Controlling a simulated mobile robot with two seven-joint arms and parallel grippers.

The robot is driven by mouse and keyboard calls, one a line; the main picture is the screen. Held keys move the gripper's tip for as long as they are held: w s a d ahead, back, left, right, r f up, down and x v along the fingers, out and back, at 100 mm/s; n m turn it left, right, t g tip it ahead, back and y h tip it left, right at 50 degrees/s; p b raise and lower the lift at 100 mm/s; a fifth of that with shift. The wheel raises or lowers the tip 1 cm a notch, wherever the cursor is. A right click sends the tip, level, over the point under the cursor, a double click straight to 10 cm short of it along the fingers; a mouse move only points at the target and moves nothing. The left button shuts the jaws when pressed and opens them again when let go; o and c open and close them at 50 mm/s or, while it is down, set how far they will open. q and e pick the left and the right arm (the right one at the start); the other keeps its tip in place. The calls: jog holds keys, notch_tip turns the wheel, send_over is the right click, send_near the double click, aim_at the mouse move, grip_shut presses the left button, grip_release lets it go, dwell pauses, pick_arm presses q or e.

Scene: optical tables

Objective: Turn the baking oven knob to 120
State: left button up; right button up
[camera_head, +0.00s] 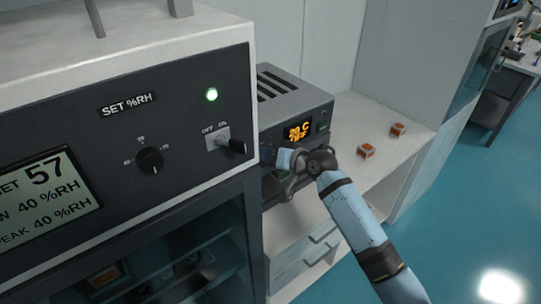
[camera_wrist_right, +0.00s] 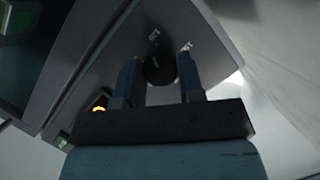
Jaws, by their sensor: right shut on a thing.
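The baking oven is a small dark grey box (camera_head: 292,100) on the shelf, with vent slots on top and a lit orange display (camera_head: 298,131) on its front. The digits are too blurred to read surely. My right gripper (camera_head: 272,156) reaches its front panel below and left of the display. The gripper hides the knob in the head view. In the wrist view the round black knob (camera_wrist_right: 158,71) sits between the two blue fingers, and my right gripper (camera_wrist_right: 157,80) is shut on it. My left gripper is out of view.
A large humidity chamber (camera_head: 122,133) with its own knob (camera_head: 149,160), a switch (camera_head: 228,143) and a green light (camera_head: 212,95) stands close on the left. Two small orange-topped blocks (camera_head: 366,151) (camera_head: 398,130) lie on the white counter (camera_head: 385,107). Open floor lies at right.

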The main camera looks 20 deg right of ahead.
jog(key=shift+f+m+y, duration=0.1)
jog(key=shift+m+y, duration=0.2)
jog(key=shift+m, duration=0.1)
dwell(0.3)
jog(key=o, duration=0.9)
jog(key=shift+s, duration=0.1)
jog(key=b+v, duration=0.3)
jog(key=v, duration=1)
jog(key=shift+s+d, duration=0.25)
